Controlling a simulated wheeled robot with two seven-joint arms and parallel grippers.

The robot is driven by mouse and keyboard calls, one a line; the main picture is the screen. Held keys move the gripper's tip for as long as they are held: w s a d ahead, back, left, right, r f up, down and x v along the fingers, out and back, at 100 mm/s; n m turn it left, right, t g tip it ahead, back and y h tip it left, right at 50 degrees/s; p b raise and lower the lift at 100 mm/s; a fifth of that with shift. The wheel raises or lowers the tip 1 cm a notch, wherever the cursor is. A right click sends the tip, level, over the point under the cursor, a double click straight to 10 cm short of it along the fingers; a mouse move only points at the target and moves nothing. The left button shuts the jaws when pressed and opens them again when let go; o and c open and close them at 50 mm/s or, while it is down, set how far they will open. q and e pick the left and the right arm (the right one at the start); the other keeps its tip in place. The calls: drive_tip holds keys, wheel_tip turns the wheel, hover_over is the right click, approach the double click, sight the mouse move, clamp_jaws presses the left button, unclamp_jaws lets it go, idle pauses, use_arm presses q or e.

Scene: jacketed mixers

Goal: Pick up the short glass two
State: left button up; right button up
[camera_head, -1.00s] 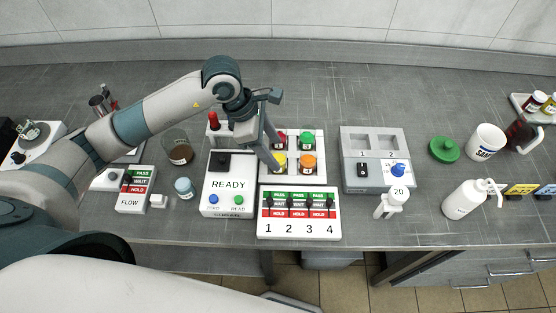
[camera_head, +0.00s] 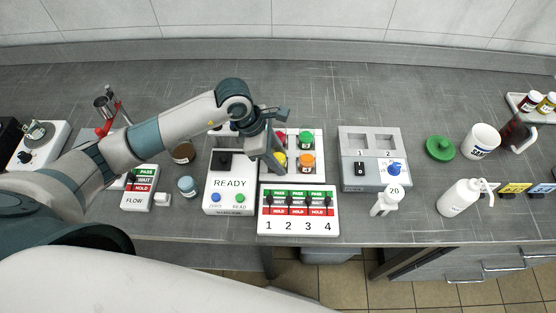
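No label marks a short glass two, so I cannot tell which item it is. My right gripper is not in view.
A brown jar (camera_head: 184,153) and a blue-capped jar (camera_head: 188,187) are left.

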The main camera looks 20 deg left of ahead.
sight(278, 150)
use_arm(q)
drive_tip(key=c, duration=0.7)
drive_tip(key=shift+o, duration=0.2)
drive_tip(key=shift+r, duration=0.15)
drive_tip(key=shift+r+b, duration=0.55)
wheel_tip(278, 150, up, 2)
drive_tip(key=shift+r+b, duration=0.1)
drive_tip(key=shift+b, duration=0.55)
drive_tip(key=s+d+r+b, duration=0.4)
drive_tip(key=s+d+r, duration=0.3)
drive_tip(key=s+d, duration=0.1)
drive_tip(key=shift+s+r, duration=0.15)
drive_tip(key=shift+r, duration=0.1)
